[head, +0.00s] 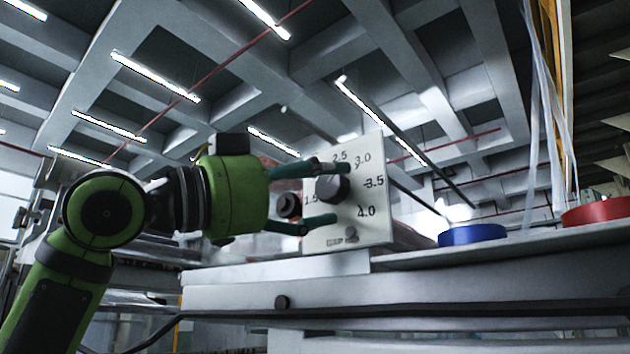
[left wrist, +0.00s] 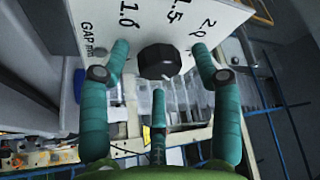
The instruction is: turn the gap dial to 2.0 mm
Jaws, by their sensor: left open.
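The gap dial is a black knob (head: 332,188) on a white panel (head: 375,225) marked with numbers; 2.5, 3.0, 3.5 and 4.0 show in the head view. In the left wrist view the knob (left wrist: 158,61) sits below 1.0, 1.5 and 2.0, with "GAP mm" at the panel's left. I cannot tell which number the knob points to. My left gripper (head: 324,193) is open, its teal fingers spread around the knob. In the wrist view two fingers stand either side of the knob and a third below it, with visible gaps. My right gripper is not in view.
The panel stands at the edge of a grey machine deck (head: 480,284). A blue roll (head: 472,235) and a red roll (head: 598,212) sit on the deck to the right. A dark round part (head: 288,205) is just left of the panel.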

